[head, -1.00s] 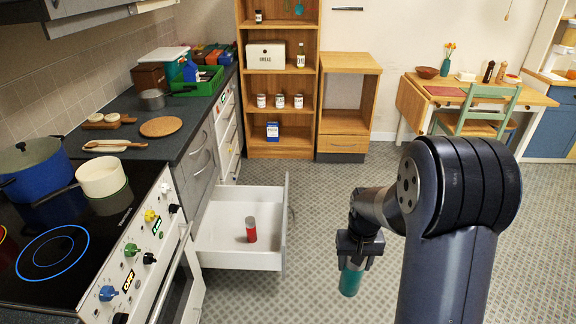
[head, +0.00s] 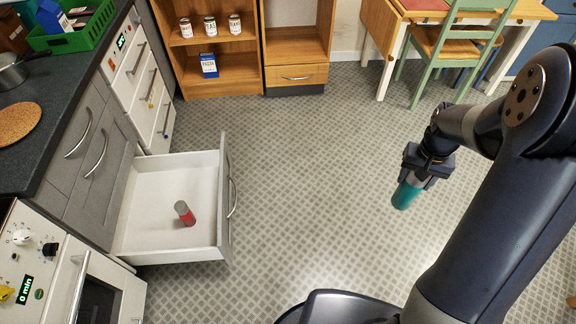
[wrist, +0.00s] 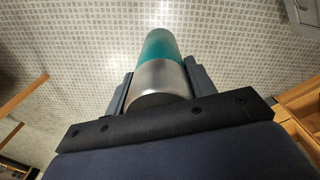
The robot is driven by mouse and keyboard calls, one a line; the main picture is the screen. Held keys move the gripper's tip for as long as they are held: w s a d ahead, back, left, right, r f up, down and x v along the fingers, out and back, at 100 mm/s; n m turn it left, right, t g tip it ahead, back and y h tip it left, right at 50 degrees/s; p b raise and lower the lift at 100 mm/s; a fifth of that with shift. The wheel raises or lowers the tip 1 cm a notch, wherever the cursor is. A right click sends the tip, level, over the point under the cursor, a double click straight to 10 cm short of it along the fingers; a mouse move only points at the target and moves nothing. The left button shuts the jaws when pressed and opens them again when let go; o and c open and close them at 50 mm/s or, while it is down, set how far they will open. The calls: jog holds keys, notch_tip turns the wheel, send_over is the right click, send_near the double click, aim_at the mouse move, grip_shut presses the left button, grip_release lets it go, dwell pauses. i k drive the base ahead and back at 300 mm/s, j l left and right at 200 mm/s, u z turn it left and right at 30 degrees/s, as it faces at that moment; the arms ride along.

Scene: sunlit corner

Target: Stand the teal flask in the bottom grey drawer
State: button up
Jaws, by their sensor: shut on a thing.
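The teal flask (head: 406,194) has a silver end and is held by my gripper (head: 415,177) over open floor, well to the right of the drawer. In the wrist view the flask (wrist: 160,60) sits between the two fingers (wrist: 160,88), which close on its silver part. In the head view its teal end points down and slightly left. The bottom grey drawer (head: 150,222) is pulled open, with a white inside and a grey front.
A grey counter (head: 60,115) with cupboards runs along the left, and the stove (head: 40,262) is at the near left. Shelves (head: 215,60) and a wooden cabinet (head: 297,65) stand at the back. A green chair (head: 450,50) is at the back right. The floor (head: 310,180) between drawer and arm is clear.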

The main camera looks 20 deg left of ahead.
aim_at(193, 192)
jog(key=i+u, duration=0.4)
jog(key=i, duration=0.35)
jog(key=i+l+u, duration=0.2)
jog(key=i+u, duration=0.15)
jog(key=i, duration=0.35)
jog(key=i+j+u, duration=0.1)
jog(key=i+u, duration=0.15)
jog(key=u, duration=0.15)
jog(key=i+u, duration=0.55)
jog(key=u, duration=0.2)
jog(key=i+l+u, duration=0.1)
jog(key=i+u, duration=0.15)
jog(key=u, duration=0.15)
jog(key=i+j+u, duration=0.1)
jog(key=i+u, duration=0.25)
